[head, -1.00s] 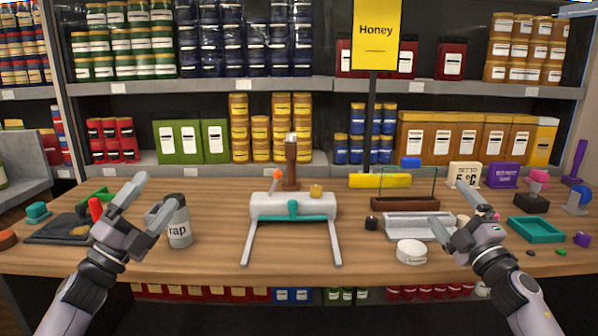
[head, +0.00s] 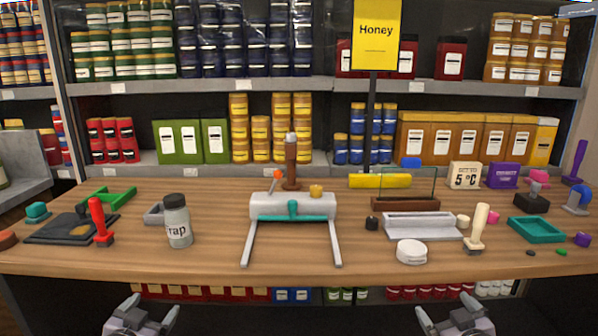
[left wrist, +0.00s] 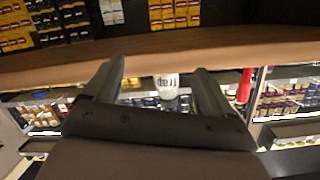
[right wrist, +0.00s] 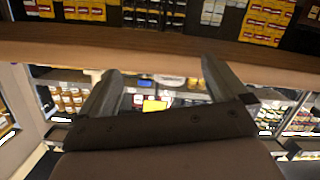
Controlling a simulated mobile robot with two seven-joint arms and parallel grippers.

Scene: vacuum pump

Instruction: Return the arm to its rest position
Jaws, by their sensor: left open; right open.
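My left gripper (head: 145,309) is in the head view at the bottom left, in front of and below the table's front edge. It is open and empty. In the left wrist view my left gripper (left wrist: 156,82) shows two spread fingers with nothing held between them. My right gripper (head: 454,309) is at the bottom right of the head view, also below the table edge. It is open and empty, and in the right wrist view the right gripper (right wrist: 160,82) has its fingers apart. The rest of both arms is out of the head view.
The wooden table (head: 215,255) holds a white pump body with two legs (head: 293,206), a jar labelled "rap" (head: 178,222), a red-handled tool (head: 99,222), a cream-handled tool (head: 478,228) and a teal tray (head: 537,229). Stocked shelves (head: 220,87) stand behind.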

